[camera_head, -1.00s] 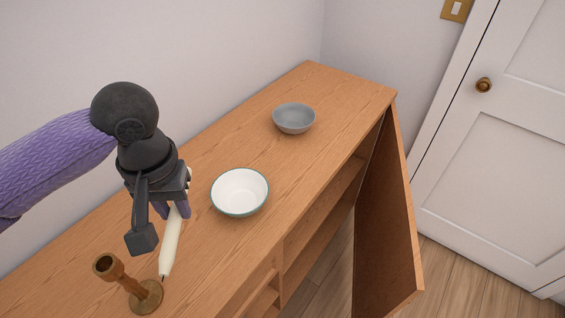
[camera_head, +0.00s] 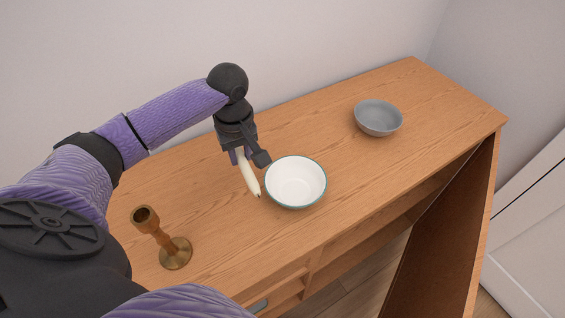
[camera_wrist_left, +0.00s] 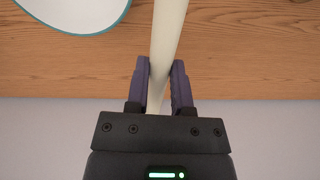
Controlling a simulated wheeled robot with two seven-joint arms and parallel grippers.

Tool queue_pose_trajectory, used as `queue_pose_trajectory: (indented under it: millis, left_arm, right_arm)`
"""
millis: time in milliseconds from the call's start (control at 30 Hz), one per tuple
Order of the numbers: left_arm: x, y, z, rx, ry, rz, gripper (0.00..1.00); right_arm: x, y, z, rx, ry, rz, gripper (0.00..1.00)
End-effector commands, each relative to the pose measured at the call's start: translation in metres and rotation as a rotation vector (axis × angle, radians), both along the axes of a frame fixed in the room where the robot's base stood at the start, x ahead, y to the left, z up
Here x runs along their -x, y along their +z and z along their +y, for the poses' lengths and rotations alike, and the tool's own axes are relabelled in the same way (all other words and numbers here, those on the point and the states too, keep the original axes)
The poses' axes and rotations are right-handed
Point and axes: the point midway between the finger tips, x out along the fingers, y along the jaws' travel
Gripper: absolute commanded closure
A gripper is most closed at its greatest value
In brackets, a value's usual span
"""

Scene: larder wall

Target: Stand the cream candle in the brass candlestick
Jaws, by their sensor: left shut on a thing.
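The cream candle (camera_head: 249,178) is held in my left gripper (camera_head: 238,156), tilted, with its dark wick end pointing down, just left of the white bowl. In the left wrist view the candle (camera_wrist_left: 167,40) runs up between the two fingers of the gripper (camera_wrist_left: 160,80), which are shut on it. The brass candlestick (camera_head: 172,250) stands on the cabinet top at the front left, its round base down and its open cup (camera_head: 145,215) empty. It is apart from the candle, to the left of it and nearer to me. My right gripper is not in view.
A white bowl with a teal rim (camera_head: 296,182) stands right beside the candle; it also shows in the left wrist view (camera_wrist_left: 75,12). A grey bowl (camera_head: 379,117) stands farther back right. The wooden cabinet top (camera_head: 330,135) is otherwise clear.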

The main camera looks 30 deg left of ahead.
Motion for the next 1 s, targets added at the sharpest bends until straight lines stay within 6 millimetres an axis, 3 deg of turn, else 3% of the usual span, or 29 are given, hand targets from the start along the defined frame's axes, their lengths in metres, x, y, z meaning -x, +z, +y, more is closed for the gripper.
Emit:
queue_pose_trajectory:
  millis: [133,200,300,633,967,1000]
  left_arm:
    - [0.008,-0.006,0.024,0.0,0.1,0.003,1.0]
    - [0.009,-0.024,0.027,-0.001,0.114,0.004,1.0]
    - [0.009,-0.051,0.027,0.001,0.114,0.003,1.0]
    - [0.009,-0.105,0.027,-0.001,0.11,0.002,1.0]
    - [0.008,-0.106,0.027,0.0,0.11,0.0,1.0]
    - [0.008,-0.106,0.027,-0.001,0.109,-0.001,0.63]
  right_arm:
    - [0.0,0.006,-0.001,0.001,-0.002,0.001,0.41]
    - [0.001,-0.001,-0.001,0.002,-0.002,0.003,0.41]
    - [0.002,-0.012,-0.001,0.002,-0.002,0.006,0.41]
    - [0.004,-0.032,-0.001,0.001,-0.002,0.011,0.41]
    - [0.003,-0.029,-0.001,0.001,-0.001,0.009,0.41]
    - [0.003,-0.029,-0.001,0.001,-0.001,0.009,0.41]
